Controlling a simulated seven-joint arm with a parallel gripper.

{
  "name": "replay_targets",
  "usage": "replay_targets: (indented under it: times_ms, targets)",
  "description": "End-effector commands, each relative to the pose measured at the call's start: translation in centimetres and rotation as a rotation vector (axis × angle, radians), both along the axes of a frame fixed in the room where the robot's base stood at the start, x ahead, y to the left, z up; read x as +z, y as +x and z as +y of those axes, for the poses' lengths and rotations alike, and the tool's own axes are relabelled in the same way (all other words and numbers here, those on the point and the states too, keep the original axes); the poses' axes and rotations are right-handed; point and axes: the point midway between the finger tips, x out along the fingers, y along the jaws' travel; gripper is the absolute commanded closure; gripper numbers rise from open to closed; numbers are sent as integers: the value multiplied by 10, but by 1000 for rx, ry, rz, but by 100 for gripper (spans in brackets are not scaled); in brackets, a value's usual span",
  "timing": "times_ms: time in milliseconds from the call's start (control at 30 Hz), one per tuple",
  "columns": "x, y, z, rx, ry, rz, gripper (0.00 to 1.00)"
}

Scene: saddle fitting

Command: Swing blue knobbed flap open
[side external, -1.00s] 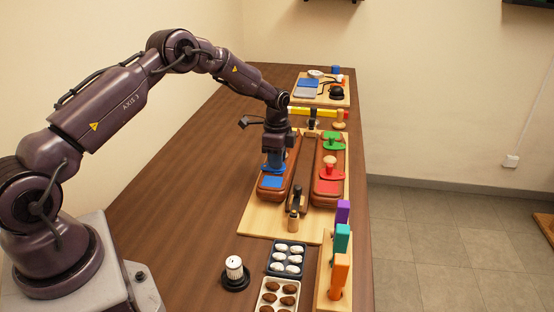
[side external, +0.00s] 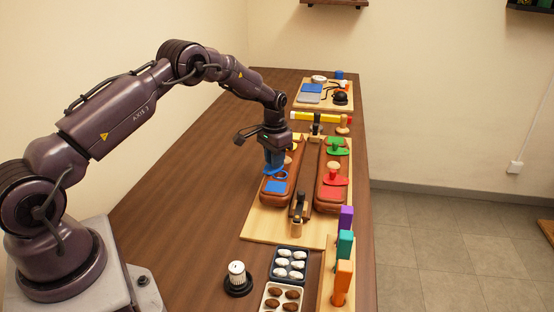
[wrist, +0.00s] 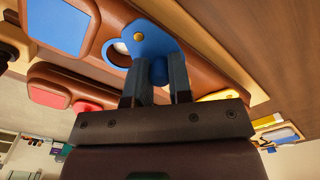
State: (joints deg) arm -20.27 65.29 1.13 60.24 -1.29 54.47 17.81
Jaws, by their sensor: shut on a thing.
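The blue flap (wrist: 150,38) shows in the wrist view as a flat plate with a brass-coloured pivot and a curved hook at its left end, lying over a brown saddle-like body (wrist: 200,45). Its blue knob (wrist: 158,71) sits between my fingers. My gripper (wrist: 156,82) is shut on this knob. In the side view, the flap (side external: 274,172) shows partly below my gripper (side external: 275,163), on the left brown body (side external: 285,205). A blue square patch (side external: 275,187) lies just nearer the camera. The fingers hide part of the flap.
The right brown body (side external: 331,199) carries red (side external: 334,180) and green (side external: 338,150) knobbed flaps. A dark clamp-like part (side external: 298,205) stands between the bodies. Purple, teal and orange blocks (side external: 345,243) stand nearer right. The table left of the board is clear.

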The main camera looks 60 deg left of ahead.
Motion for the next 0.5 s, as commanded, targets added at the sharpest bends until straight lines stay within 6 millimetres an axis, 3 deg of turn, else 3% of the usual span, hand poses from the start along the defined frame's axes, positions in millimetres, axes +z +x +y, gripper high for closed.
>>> replay_targets:
  times_ms: [500]
  targets:
    - [1, -9, 11, 436, 1, 1, 100]
